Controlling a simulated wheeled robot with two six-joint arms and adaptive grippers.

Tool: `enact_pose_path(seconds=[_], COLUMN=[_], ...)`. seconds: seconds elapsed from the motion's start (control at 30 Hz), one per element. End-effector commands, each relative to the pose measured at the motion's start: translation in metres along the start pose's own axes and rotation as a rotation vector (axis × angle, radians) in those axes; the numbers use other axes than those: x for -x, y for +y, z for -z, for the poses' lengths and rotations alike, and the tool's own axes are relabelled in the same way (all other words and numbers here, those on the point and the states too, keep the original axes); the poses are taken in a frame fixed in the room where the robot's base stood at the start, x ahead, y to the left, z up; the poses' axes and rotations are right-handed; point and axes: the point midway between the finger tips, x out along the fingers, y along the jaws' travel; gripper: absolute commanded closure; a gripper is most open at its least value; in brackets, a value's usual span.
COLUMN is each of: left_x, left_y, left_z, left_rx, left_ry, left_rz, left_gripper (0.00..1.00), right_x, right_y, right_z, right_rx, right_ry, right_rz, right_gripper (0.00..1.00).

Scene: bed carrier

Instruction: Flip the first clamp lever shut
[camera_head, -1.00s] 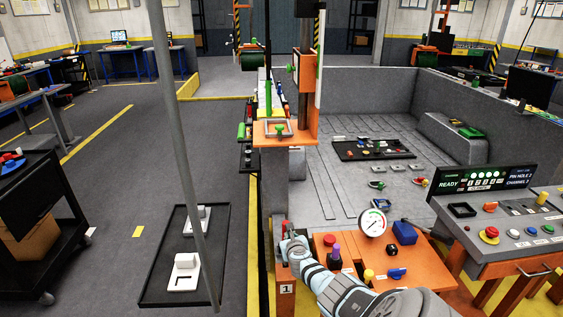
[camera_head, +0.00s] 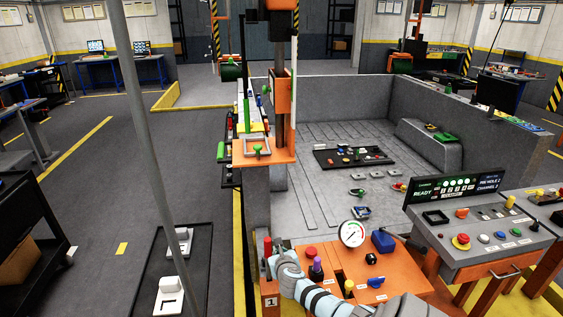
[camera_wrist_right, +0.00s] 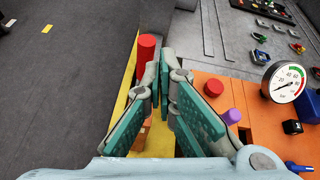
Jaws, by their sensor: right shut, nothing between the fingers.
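The first clamp lever has a red handle (camera_head: 267,246). It stands up at the left end of the orange bench, above a plate marked 1 (camera_head: 270,302). My right gripper (camera_head: 281,257) is beside the handle, just to its right. In the right wrist view the red handle (camera_wrist_right: 147,50) shows left of the fingertips, its lower part hidden behind a finger. The teal-padded fingers (camera_wrist_right: 166,65) are shut with nothing between them. I cannot tell whether a finger touches the handle. My left gripper is not in view.
Right of the gripper, the orange bench (camera_head: 335,258) carries a red button (camera_head: 310,252), a purple knob (camera_head: 317,267), a round gauge (camera_head: 352,233) and a blue block (camera_head: 383,241). A grey console (camera_head: 480,240) stands at the right.

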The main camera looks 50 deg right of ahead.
Motion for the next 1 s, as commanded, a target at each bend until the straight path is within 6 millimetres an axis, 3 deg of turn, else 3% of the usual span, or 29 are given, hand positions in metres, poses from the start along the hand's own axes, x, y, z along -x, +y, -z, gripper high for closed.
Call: enact_pose_path(seconds=[0.27,0.87,0.97,1.0], left_x=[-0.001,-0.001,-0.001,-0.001], left_y=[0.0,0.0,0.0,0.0], left_z=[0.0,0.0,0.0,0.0], left_rx=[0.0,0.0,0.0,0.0], left_ry=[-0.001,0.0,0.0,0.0], left_rz=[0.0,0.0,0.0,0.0], left_gripper=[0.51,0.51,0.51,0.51], right_x=[0.021,0.023,0.023,0.023], right_y=[-0.004,-0.005,-0.002,0.001], right_z=[-0.024,-0.024,-0.027,-0.037], right_rx=[0.002,0.001,0.066,0.186], right_ry=[0.002,0.004,-0.009,-0.06], right_rz=[-0.004,-0.002,-0.015,-0.024], right_gripper=[1.0,1.0,1.0,1.0])
